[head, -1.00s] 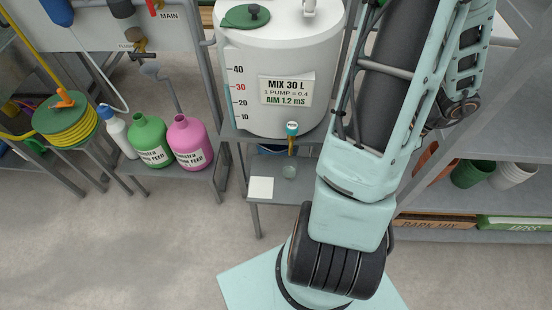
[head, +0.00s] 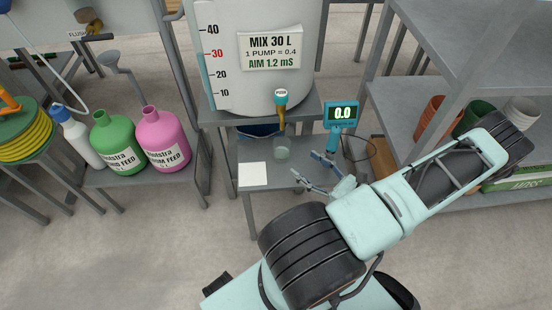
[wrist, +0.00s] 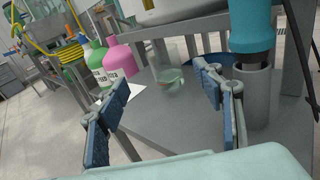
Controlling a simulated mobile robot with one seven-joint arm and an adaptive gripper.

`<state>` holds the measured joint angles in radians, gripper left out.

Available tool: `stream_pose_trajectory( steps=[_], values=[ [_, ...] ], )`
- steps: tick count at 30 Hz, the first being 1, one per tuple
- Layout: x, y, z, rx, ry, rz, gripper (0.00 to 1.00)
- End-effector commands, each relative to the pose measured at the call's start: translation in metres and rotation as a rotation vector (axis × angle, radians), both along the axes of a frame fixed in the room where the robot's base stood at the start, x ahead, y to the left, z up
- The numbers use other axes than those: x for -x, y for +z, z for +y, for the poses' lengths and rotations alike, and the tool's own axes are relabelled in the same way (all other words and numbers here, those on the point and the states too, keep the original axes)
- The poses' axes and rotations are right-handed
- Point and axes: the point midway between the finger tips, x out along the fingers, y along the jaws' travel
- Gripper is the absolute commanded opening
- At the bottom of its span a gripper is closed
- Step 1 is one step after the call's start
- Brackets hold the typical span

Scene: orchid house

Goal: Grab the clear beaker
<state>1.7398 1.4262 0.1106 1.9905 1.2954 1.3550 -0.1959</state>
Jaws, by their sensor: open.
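The clear beaker (head: 282,151) stands upright on the lower shelf of the grey stand (head: 259,203), under the teal-topped tap (head: 281,97) of the white mix tank. My gripper (head: 306,164) is open and empty, low over the shelf to the right of the beaker in the head view. In the wrist view the beaker (wrist: 170,80) shows between and beyond the two blue-padded fingers, apart from both. Its see-through wall makes its outline faint.
A white card (head: 253,175) lies left of the beaker. Pink (head: 164,141) and green (head: 118,145) bottles stand further left.

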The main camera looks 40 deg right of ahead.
Motion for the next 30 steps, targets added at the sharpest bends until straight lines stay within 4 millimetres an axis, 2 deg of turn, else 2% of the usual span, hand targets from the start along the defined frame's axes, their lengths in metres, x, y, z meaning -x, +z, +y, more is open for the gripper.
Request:
stream_pose_trajectory(
  steps=[5, 12, 19, 27, 30],
  values=[
    [-0.009, -0.003, -0.006, 0.004, -0.045, -0.037, 0.61],
    [-0.046, -0.003, -0.001, 0.004, -0.043, -0.035, 0.61],
    [-0.064, -0.005, 0.003, 0.004, -0.043, -0.034, 0.61],
    [-0.101, -0.008, 0.011, 0.003, -0.042, -0.033, 0.61],
    [-0.107, -0.007, 0.012, 0.004, -0.042, -0.034, 0.61]
  ],
)
